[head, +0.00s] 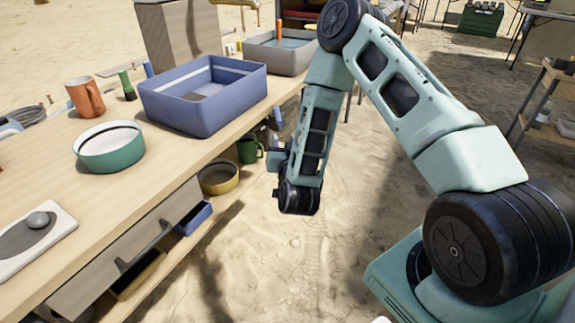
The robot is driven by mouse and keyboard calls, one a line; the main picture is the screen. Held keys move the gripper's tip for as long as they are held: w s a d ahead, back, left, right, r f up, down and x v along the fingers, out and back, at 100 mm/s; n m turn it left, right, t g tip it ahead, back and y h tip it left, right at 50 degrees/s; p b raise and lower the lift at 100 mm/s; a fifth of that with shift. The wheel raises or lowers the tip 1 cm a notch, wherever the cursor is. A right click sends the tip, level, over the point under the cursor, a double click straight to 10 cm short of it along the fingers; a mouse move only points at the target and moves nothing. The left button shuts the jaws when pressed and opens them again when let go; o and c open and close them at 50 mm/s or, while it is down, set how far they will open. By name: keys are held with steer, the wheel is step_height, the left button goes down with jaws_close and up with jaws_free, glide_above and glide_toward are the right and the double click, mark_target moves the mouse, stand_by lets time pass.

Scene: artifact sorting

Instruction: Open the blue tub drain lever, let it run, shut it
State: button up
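The blue tub (190,119) stands on the wooden bench, near its right edge and toward the far end. It is rectangular and open at the top. Part of its inside shows, with a lighter grey patch on the floor; I cannot tell if that is water. I can make out no drain lever on it. My arm hangs bent in front of me, its wrist to the right of the tub and lower, apart from it, over the sand beside the bench. My gripper's fingers do not show.
On the bench (161,162) are a green bowl (108,157), an orange mug (85,97) and a grey tub (295,63) behind the blue one. A drawer front with a handle (145,247) juts out at the near side. Open sand (270,275) lies right of the bench.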

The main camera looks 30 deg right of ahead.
steer(key=shift+b+v, duration=1.05)
steer(key=shift+v, duration=1.5)
steer(key=shift+r, duration=0.1)
